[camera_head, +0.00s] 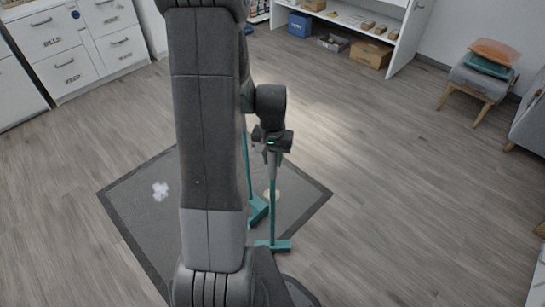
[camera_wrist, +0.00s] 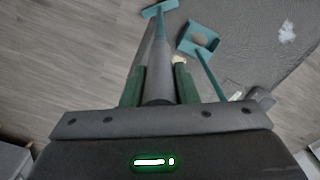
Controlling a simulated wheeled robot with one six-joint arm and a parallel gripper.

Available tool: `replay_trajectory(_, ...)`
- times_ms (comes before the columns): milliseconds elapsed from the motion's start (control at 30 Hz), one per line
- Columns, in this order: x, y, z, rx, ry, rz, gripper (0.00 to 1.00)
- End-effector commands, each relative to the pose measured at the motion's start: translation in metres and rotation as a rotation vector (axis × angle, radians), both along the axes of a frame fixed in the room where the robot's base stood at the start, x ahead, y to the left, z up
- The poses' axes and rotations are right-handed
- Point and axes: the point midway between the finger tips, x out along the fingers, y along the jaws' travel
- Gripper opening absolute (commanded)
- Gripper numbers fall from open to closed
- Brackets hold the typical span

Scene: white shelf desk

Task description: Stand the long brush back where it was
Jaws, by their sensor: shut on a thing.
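The long brush has a teal shaft and a wide teal head (camera_head: 272,245). It hangs or stands nearly upright below my gripper (camera_head: 272,155), its head at the mat's near right edge in the head view. I cannot tell whether it touches the floor. In the wrist view my gripper (camera_wrist: 160,78) is shut with its green fingers either side of the brush's grey grip (camera_wrist: 159,85); the brush head (camera_wrist: 160,9) is at the top. A teal long-handled dustpan (camera_head: 257,210) stands just left of the brush; it also shows in the wrist view (camera_wrist: 213,46). My arm hides part of its handle.
A dark grey mat (camera_head: 135,205) lies on the wood floor, with a white patch (camera_head: 160,191) on it. Drawers (camera_head: 62,45) stand at the back left, a low shelf with boxes (camera_head: 371,53) at the back, a cushioned stool (camera_head: 484,75) at the right. Floor at the right is clear.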

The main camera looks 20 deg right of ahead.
Motion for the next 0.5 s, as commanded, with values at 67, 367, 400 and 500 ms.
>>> replay_trajectory(67, 0.0001, -0.0001, -0.0023, 0.000, 0.000, 0.000, 0.00)
replay_trajectory(367, 0.0001, -0.0001, -0.0083, 0.000, 0.000, 0.000, 0.00)
replay_trajectory(400, 0.0001, -0.0001, -0.0083, 0.000, 0.000, 0.000, 0.29)
replay_trajectory(500, 0.0001, -0.0001, -0.0077, 0.000, 0.000, 0.000, 0.49)
